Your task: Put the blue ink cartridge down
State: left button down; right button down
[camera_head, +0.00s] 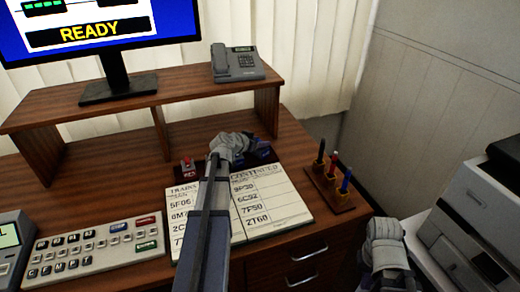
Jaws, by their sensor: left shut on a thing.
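My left gripper (236,146) is at the back edge of the open book, in front of the desk riser. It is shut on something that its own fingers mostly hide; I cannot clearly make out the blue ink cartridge. A dark item with blue parts (264,154) shows just right of the fingers, and I cannot tell whether it is the cartridge or a holder. My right gripper (385,232) is low at the right, beside the desk, with its fingers too unclear to judge.
The open book (270,205) has handwritten-style entries. A wooden pen stand (330,190) holds three pens at its right. A small red-topped item (188,166) sits at its left. A button panel (95,245), a phone (236,64) on the riser (180,82) and a printer (480,215) surround the area.

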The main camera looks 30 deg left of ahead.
pick_arm(q)
jog(key=shift+f, duration=0.7)
jog(key=shift+r, duration=0.1)
pick_arm(e)
jog(key=shift+f, duration=0.6)
pick_arm(q)
jog(key=shift+c, duration=1.4)
grip_release()
pick_arm(e)
jog(key=shift+f, duration=0.1)
pick_arm(q)
jog(key=shift+r, duration=0.1)
jog(key=p+v, duration=0.5)
jog(key=v, duration=0.7)
pick_arm(e)
notch_tip(320, 180, up, 6)
jog(key=shift+f, duration=0.1)
